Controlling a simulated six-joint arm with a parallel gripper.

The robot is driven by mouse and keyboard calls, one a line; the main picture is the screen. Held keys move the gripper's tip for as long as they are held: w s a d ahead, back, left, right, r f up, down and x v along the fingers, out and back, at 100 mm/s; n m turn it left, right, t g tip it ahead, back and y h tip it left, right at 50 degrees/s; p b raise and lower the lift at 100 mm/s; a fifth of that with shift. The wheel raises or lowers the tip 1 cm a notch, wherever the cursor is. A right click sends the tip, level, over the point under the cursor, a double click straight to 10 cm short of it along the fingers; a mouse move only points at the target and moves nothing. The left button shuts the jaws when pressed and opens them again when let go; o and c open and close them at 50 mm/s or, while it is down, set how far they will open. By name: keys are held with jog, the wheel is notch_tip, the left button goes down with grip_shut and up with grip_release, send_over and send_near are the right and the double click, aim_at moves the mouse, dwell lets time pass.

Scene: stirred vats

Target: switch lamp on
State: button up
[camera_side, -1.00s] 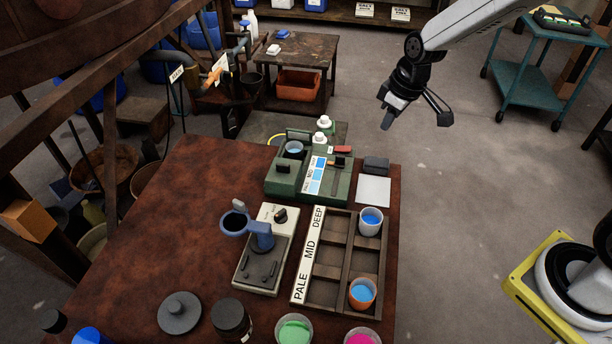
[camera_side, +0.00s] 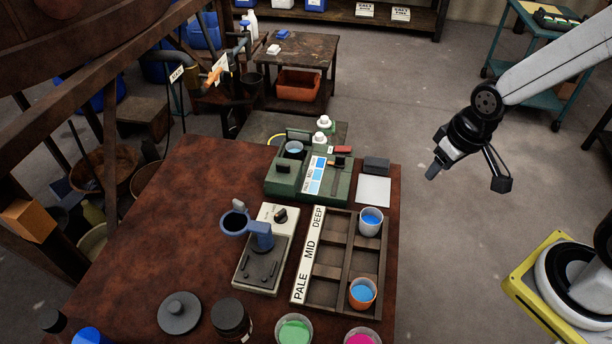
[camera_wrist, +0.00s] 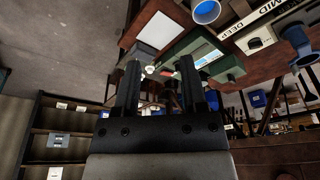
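A green bench instrument (camera_side: 325,185) stands at the back of the brown table, with a strip of blue shades on its top. A red part (camera_side: 342,149) and a black part (camera_side: 338,162) sit at its right side; I cannot tell whether either is a lamp switch or how it is set. No lit lamp is clear. My gripper (camera_side: 467,180) is open and empty, in the air right of the table and apart from the instrument. In the wrist view, my two fingers (camera_wrist: 160,82) are spread, with the green instrument (camera_wrist: 205,52) beyond them.
A white pad (camera_side: 373,190) and a dark block (camera_side: 376,165) lie right of the instrument. In front are a tray (camera_side: 329,255) with cups, a mixer-like device (camera_side: 262,262) and several pots. The space between my gripper and the table is clear.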

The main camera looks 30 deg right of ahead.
jog(key=shift+o, duration=0.4)
jog(key=shift+w, duration=0.45)
jog(key=n+g, duration=0.2)
jog(key=n, duration=0.7)
send_near(343, 148)
jog(key=shift+w+f+g, duration=0.25)
jog(key=shift+f+g, duration=0.05)
jog(key=shift+f, duration=0.05)
jog(key=shift+f, duration=3.85)
grip_shut()
